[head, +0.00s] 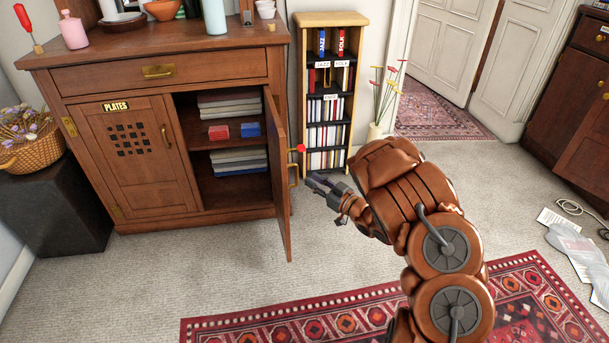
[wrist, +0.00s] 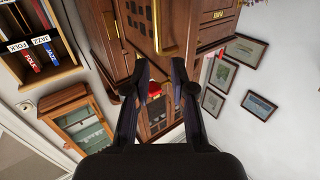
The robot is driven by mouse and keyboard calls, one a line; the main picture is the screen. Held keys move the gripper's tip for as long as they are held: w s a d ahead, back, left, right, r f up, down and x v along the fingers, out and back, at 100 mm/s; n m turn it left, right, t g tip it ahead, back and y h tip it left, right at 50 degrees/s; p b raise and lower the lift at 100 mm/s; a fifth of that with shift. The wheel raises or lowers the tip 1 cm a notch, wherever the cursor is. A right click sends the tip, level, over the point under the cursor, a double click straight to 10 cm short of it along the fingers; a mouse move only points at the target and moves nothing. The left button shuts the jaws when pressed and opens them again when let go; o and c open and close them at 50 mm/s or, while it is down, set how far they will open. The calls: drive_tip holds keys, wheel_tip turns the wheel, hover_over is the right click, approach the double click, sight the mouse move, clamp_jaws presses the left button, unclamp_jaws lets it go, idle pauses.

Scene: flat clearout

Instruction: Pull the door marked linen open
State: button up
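The wooden cabinet (head: 170,75) stands at the back left. Its left door (head: 138,160) is marked PLATES and is shut. Its right door (head: 283,180) stands wide open, seen nearly edge-on, so any label on its outer face is hidden. Folded stacks and small red and blue boxes show inside. The open door's brass handle (head: 292,178) faces right, and a brass handle (wrist: 170,28) shows large in the wrist view. My gripper (head: 312,181) is just right of the handle. In the wrist view my gripper (wrist: 153,75) has its fingers apart with nothing clearly held.
A narrow bookcase (head: 333,20) stands right behind my gripper, with a vase of flowers (head: 376,131) beside it. A patterned rug (head: 300,318) lies in front. Carpet is clear before the cabinet. Papers and a cable (head: 575,208) lie at right.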

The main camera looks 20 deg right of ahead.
drive_tip(key=shift+v, duration=1.45)
drive_tip(key=d+r+m+g+h+p, duration=0.2)
drive_tip(key=d+r+h+p, duration=0.35)
drive_tip(key=r, duration=0.35)
drive_tip(key=d+r+m+g+h+p, duration=0.1)
drive_tip(key=d+r+g+h+p, duration=0.1)
drive_tip(key=d+r+h+p, duration=0.55)
drive_tip(key=s+a+r+m+g+p, duration=0.25)
drive_tip(key=s+r+g, duration=0.25)
drive_tip(key=s+r, duration=0.55)
drive_tip(key=s+a+r+g+y+p, duration=0.1)
drive_tip(key=s+a+r+g+p, duration=0.2)
drive_tip(key=s+a, duration=0.4)
drive_tip(key=s+a+r+g+y+p, duration=0.2)
drive_tip(key=s+a+r, duration=0.4)
drive_tip(key=s, duration=0.9)
drive_tip(key=s+a+r+g+y+p, duration=0.2)
drive_tip(key=s+a+r+g+p, duration=0.2)
drive_tip(key=s+a, duration=0.5)
drive_tip(key=s+p, duration=0.1)
drive_tip(key=s, duration=0.2)
drive_tip(key=shift+a+r+p, duration=0.3)
drive_tip(key=shift+a+p, duration=0.1)
